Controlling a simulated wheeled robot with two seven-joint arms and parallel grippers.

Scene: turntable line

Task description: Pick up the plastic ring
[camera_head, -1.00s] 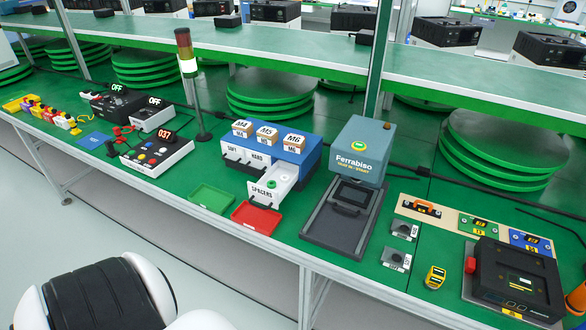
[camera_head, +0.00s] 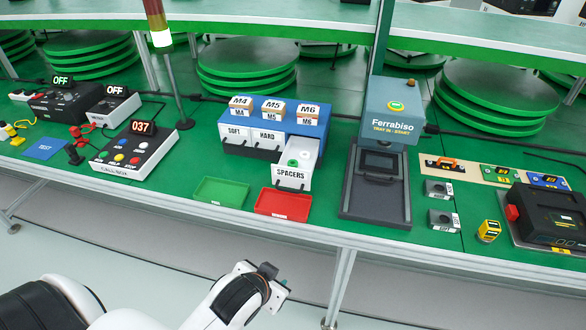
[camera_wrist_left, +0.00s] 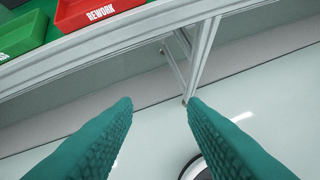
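The open drawer labelled SPACERS (camera_head: 291,180) sticks out from the blue and white cabinet (camera_head: 270,122). A small green and white ring-like piece (camera_head: 293,162) shows inside it; its exact shape is too small to tell. My left gripper (camera_head: 285,285) is low in front of the table edge, below the drawer and apart from it. In the left wrist view its two teal fingers (camera_wrist_left: 160,103) are spread with nothing between them. My right gripper is not in view.
A green tray (camera_head: 221,203) and a red REWORK tray (camera_head: 284,216) sit at the table's front edge below the cabinet. The Ferrabiso machine (camera_head: 391,115) stands to the right. A control box with 037 display (camera_head: 141,148) stands to the left.

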